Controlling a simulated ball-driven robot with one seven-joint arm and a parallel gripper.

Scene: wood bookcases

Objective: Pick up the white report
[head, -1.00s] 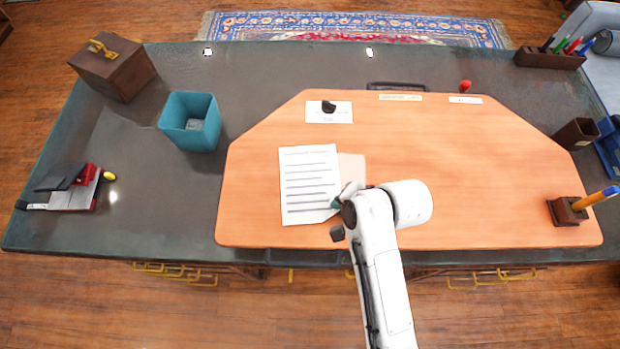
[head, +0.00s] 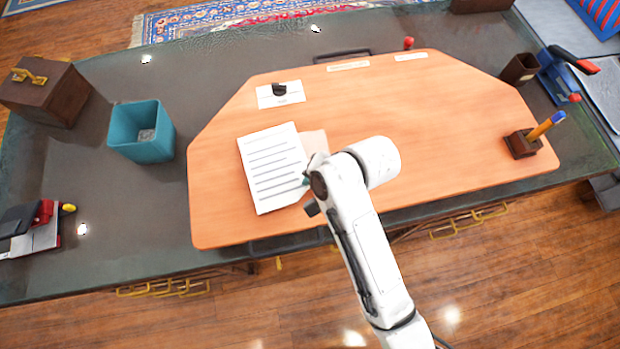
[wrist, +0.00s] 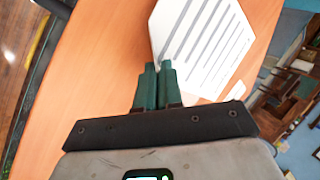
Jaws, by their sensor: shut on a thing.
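The white report (head: 272,170) is a sheet with dark printed lines, over the left part of the orange desk pad. In the wrist view the report (wrist: 205,40) extends away from my fingertips, with its near edge between them. My gripper (head: 308,178) is at the report's right edge, partly hidden by my white arm. In the wrist view the green fingers of my gripper (wrist: 159,66) are close together, shut on the report's edge. I cannot tell whether the report is clear of the pad.
The orange pad (head: 440,120) lies on a dark desk (head: 215,85). A pale tan sheet (head: 314,143) is beside the report. A white card (head: 290,97) with a black object lies behind. A teal bin (head: 140,150) stands left; a pen holder (head: 522,145) stands right. The pad's middle is clear.

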